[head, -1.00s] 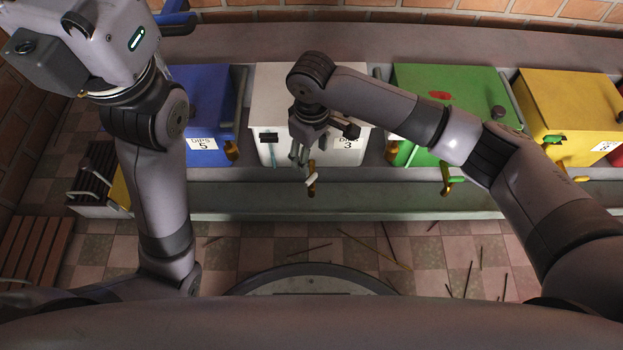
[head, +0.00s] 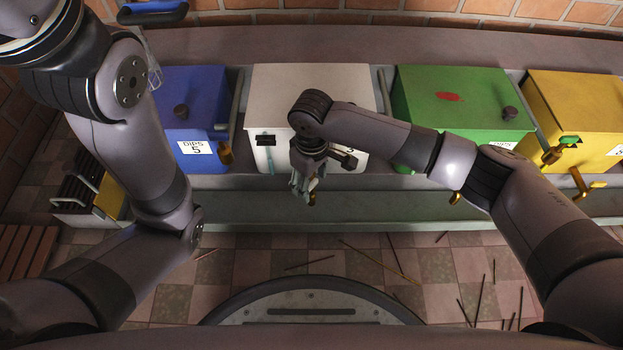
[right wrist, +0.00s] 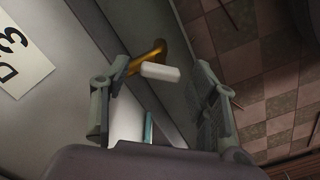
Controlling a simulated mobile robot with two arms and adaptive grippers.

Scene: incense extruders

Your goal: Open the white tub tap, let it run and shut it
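The white tub (head: 265,88) stands in the row between the blue and green tubs. Its brass tap (head: 312,198) is low on the front, mostly hidden by my right gripper (head: 306,184) in the head view. In the right wrist view the white tap handle (right wrist: 160,72) sticks out from the brass tap body (right wrist: 148,56). The handle is between the tips of my right gripper (right wrist: 158,95), whose fingers are apart with a gap visible on both sides. The white tub's label (right wrist: 22,62) shows at left.
A blue tub (head: 190,92) stands to the left; a green tub (head: 455,95) and a yellow tub (head: 570,100) stand to the right, with brass taps. A ledge (head: 390,212) runs below. Thin sticks (head: 380,262) lie on the tiled floor.

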